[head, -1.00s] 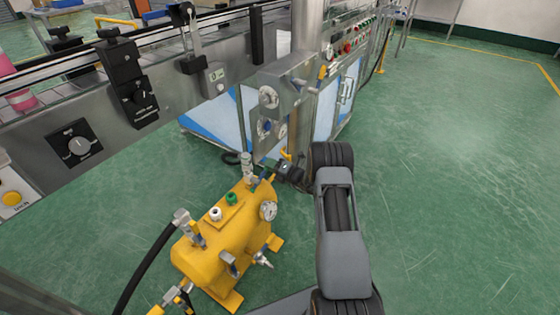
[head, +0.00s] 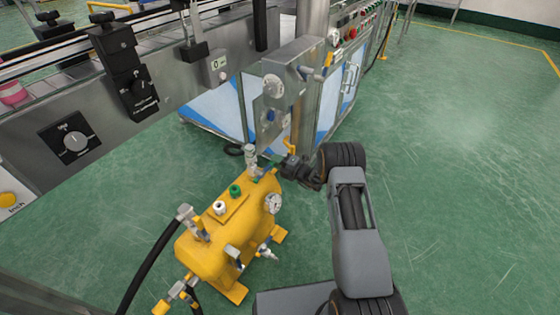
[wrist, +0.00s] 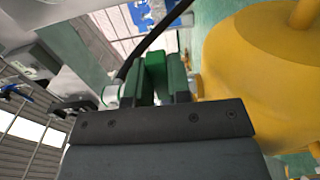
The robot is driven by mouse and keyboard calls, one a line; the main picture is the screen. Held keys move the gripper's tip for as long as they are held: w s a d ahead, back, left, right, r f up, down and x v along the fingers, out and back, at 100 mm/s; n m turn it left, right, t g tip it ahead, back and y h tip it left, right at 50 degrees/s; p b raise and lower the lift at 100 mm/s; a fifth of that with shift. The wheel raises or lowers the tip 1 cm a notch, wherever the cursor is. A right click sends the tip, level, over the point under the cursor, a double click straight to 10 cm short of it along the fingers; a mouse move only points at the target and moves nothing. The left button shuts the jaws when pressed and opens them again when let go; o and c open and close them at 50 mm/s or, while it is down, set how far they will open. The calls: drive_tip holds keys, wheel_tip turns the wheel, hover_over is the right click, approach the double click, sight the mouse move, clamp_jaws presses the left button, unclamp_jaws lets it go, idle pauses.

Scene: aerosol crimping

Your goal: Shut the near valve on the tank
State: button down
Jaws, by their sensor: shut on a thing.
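The yellow tank (head: 215,250) stands on the floor with a dial gauge (head: 273,203) and several silver fittings; its yellow side (wrist: 255,75) fills the right of the wrist view. A silver valve fitting (head: 250,158) stands at its far end and another (head: 185,288) at its near end. My gripper (head: 264,172) is beside the far-end fitting. In the wrist view its dark green fingers (wrist: 157,88) are shut on a brighter green piece (wrist: 155,66). I cannot tell whether that piece is a valve handle; the contact is hidden in the head view.
A black hose (head: 145,265) runs from the tank's left side. A conveyor with dials (head: 73,140) runs along the left. A machine cabinet (head: 345,100) stands just behind the tank. The green floor (head: 460,190) at right is clear.

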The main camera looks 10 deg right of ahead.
drive_tip(key=shift+s+d+f, duration=0.1)
drive_tip(key=shift+d+f, duration=0.05)
drive_tip(key=shift+f, duration=0.05)
drive_tip(key=c, duration=1.2)
unclamp_jaws()
drive_tip(key=shift+o, duration=0.7)
drive_tip(key=shift+r, duration=0.1)
drive_tip(key=p+v, duration=0.3)
drive_tip(key=v, duration=1)
drive_tip(key=shift+s+d, duration=0.15)
drive_tip(key=shift+s, duration=0.2)
drive_tip(key=shift+r, duration=0.1)
